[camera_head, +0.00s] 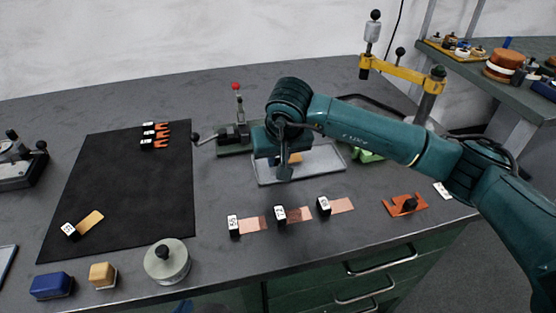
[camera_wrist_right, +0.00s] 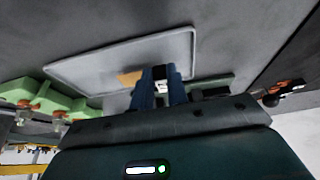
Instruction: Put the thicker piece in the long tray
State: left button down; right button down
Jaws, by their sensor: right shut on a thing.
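My right gripper (camera_head: 285,170) is over a shallow grey tray (camera_head: 325,167). In the right wrist view its blue fingers (camera_wrist_right: 160,92) are shut on a tagged piece: a small black-and-white block with an orange-brass foil (camera_wrist_right: 128,78) sticking out. The foil (camera_head: 295,158) shows partly behind the gripper in the head view. I cannot tell whether the piece touches the tray. A similar brass-coloured piece (camera_head: 92,219) with a tagged block lies on the black mat (camera_head: 120,190). My left gripper is not in view.
Three tagged copper strips (camera_head: 252,224) lie in a row in front of the tray. A lever device with a red knob (camera_head: 236,87) stands behind left. Green blocks (camera_head: 366,155) are right of the tray. A round grey weight (camera_head: 167,261) stands at the front edge.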

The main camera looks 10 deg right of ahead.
jog(key=shift+f, duration=0.75)
jog(key=shift+f, duration=0.15)
jog(key=c, duration=1.4)
grip_release()
jog(key=shift+r, duration=0.35)
jog(key=v, duration=1.1)
jog(key=shift+s+r, duration=0.1)
jog(key=shift+r, duration=0.25)
